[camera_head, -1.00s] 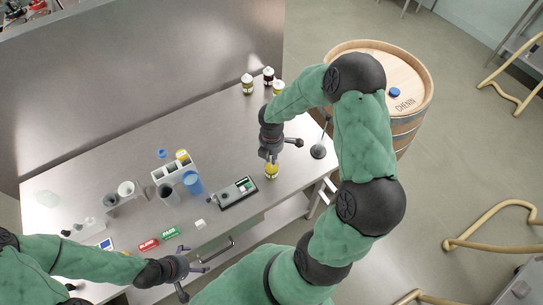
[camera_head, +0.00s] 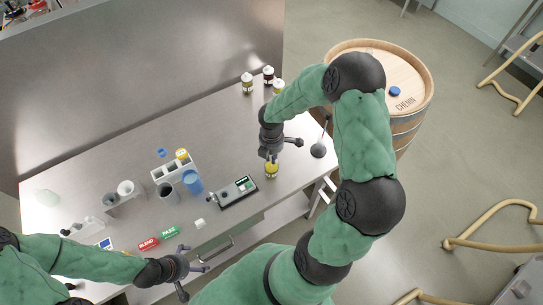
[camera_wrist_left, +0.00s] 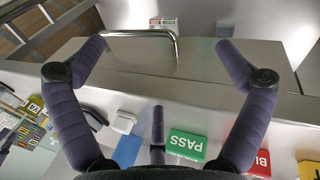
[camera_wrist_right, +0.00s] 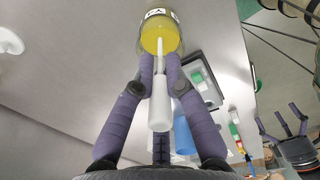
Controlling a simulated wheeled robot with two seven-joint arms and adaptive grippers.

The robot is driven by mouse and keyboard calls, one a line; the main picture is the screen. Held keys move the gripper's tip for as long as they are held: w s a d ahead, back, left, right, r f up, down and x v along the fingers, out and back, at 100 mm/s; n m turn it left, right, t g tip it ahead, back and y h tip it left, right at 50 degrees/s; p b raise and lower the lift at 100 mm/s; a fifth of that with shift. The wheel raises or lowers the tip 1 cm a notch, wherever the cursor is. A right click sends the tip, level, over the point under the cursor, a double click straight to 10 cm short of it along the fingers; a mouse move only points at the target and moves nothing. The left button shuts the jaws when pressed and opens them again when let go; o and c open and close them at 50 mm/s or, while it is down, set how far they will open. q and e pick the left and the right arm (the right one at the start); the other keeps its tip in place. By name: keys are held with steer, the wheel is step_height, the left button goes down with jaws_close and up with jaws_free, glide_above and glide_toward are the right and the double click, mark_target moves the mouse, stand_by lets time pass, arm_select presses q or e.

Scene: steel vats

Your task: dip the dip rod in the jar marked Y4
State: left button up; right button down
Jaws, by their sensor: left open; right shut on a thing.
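My right gripper (camera_head: 270,152) is shut on the white dip rod (camera_wrist_right: 160,100), seen between its fingers in the right wrist view. The thin end of the rod points at a round jar (camera_wrist_right: 170,18) of yellow liquid with a dark-lettered label, upside down and hard to read. The jar (camera_head: 272,171) stands upright near the table's right front, right below the right gripper in the head view. The rod's tip overlaps the yellow; I cannot tell whether it is in the liquid. My left gripper (camera_head: 188,272) is open and empty at the table's front edge, also in the left wrist view (camera_wrist_left: 160,50).
Several jars (camera_head: 247,83) stand at the back right. A dark-framed device (camera_head: 237,193), a blue cup (camera_head: 193,182) and a white rack (camera_head: 172,168) are left of the yellow jar. Green PASS (camera_wrist_left: 186,145) and red blocks lie near the left gripper. A barrel (camera_head: 405,82) stands beyond the table.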

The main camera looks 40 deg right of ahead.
steer(key=shift+r+p, duration=4.55)
steer(key=shift+r, duration=1)
